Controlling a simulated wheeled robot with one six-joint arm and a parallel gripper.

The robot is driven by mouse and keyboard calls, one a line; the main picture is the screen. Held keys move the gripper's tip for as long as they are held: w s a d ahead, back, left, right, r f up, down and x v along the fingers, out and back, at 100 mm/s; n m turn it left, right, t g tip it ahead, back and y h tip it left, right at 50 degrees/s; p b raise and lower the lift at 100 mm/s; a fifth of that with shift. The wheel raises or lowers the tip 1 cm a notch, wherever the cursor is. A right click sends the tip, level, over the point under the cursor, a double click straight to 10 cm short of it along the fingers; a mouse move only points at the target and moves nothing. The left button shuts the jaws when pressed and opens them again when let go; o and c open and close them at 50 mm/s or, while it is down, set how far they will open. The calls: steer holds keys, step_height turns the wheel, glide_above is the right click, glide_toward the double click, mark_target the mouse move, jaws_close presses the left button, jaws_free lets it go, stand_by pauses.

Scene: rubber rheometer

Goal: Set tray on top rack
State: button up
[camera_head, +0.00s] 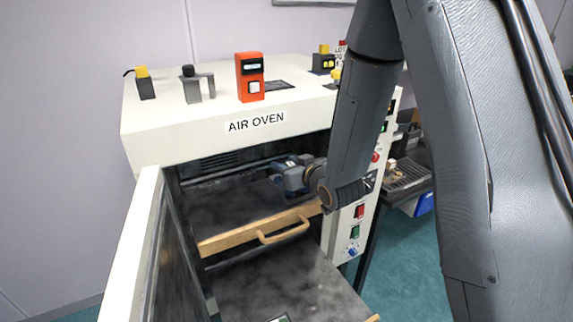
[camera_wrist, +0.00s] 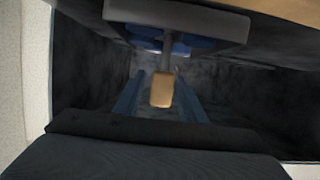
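The white air oven (camera_head: 255,123) stands with its door (camera_head: 150,235) open at the left. A dark tray (camera_head: 235,203) with a wooden front (camera_head: 250,234) and a wooden handle (camera_head: 285,230) sits at the oven opening. My gripper (camera_head: 280,178) is inside the opening, behind the wooden front and above the dark tray surface; contact cannot be told. Its fingertips are not clear in the head view. The wrist view shows a small tan block (camera_wrist: 162,90) on a short stem, between two blue strips; I cannot tell what it belongs to.
A second dark panel (camera_head: 285,285) extends out below the tray. A rail (camera_head: 225,172) runs inside the oven near the top. An orange device (camera_head: 249,77) and several small devices stand on the oven top. A control panel (camera_head: 358,215) is at the right.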

steer(key=shift+r, duration=0.15)
steer(key=b+v, duration=0.2)
steer(key=v, duration=0.5)
steer(key=shift+s, duration=0.15)
steer(key=shift+p+v, duration=0.8)
steer(key=shift+p, duration=0.35)
steer(key=p+v, duration=0.3)
steer(key=p, duration=0.2)
steer(key=shift+r, duration=0.1)
steer(key=shift+d, duration=0.1)
steer(key=s+d+m+g+h, duration=0.3)
steer(key=s+d+g+h, duration=0.2)
steer(key=d+g, duration=0.15)
steer(key=s+d+r+m+g, duration=0.1)
steer(key=s+g, duration=0.3)
steer(key=s, duration=0.7)
steer(key=shift+s+d+r+m+h, duration=0.15)
steer(key=shift+d+r+m+h, duration=0.2)
steer(key=shift+r, duration=0.2)
